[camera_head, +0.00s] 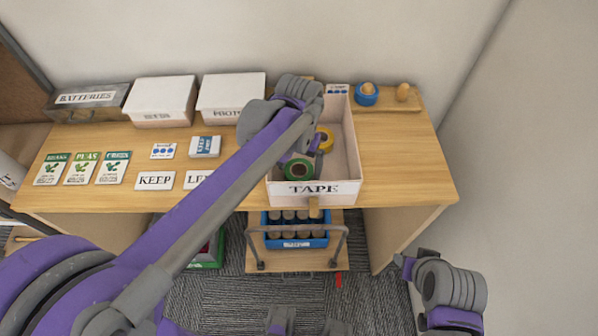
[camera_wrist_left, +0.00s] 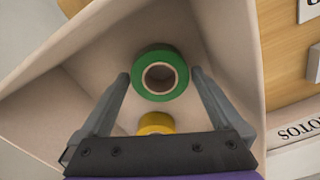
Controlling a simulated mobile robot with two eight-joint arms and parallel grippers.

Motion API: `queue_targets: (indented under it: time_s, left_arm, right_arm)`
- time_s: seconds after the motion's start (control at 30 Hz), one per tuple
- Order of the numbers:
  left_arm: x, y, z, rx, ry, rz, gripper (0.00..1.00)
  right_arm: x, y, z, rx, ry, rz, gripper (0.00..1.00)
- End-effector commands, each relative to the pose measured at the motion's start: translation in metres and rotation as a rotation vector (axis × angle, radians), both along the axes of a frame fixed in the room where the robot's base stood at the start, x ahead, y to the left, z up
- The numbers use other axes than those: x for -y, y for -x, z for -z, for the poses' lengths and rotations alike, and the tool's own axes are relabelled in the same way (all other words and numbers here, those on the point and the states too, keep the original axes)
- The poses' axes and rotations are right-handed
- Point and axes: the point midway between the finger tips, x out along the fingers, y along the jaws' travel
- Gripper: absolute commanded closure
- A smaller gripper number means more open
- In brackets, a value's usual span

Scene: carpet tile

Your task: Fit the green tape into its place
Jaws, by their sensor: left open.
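A green tape roll (camera_head: 298,170) lies in the white open box labelled TAPE (camera_head: 340,192), close to its front wall. A yellow tape roll (camera_head: 325,139) lies behind it in the same box. My left gripper (camera_head: 302,145) reaches into the box from above, its fingers partly hidden by the arm. In the left wrist view, the green tape (camera_wrist_left: 141,78) appears between the open fingers (camera_wrist_left: 161,76), with a visible gap on each side. The yellow tape (camera_wrist_left: 155,122) shows lower, partly covered by the gripper body. A purple and grey arm part of mine is at lower right; no right fingers are discernible.
Lidded white boxes (camera_head: 162,97) and a BATTERIES box (camera_head: 88,100) stand at the back left. A wooden board (camera_head: 388,101) with a blue roll is at back right. The right desktop (camera_head: 405,165) is clear.

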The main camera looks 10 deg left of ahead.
Motion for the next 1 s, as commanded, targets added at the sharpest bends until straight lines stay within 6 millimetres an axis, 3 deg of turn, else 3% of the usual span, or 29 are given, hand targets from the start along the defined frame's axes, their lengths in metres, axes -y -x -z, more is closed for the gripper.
queue_targets:
  time_s: [0.23,0.63,1.0]
  left_arm:
    - [-0.0001,-0.0001,0.0014,0.0,0.0,0.0,0.02]
    - [-0.0001,-0.0001,0.0011,0.0,0.0,0.0,0.74]
    - [-0.0001,-0.0003,-0.0053,0.0,0.0,0.0,0.74]
  right_arm:
    - [0.0,0.0,0.0,0.0,0.0,0.0,0.5]
    - [0.0,0.0,0.0,0.0,0.0,0.0,0.5]
    - [0.0,-0.0002,-0.0009,0.0,0.0,0.0,0.5]
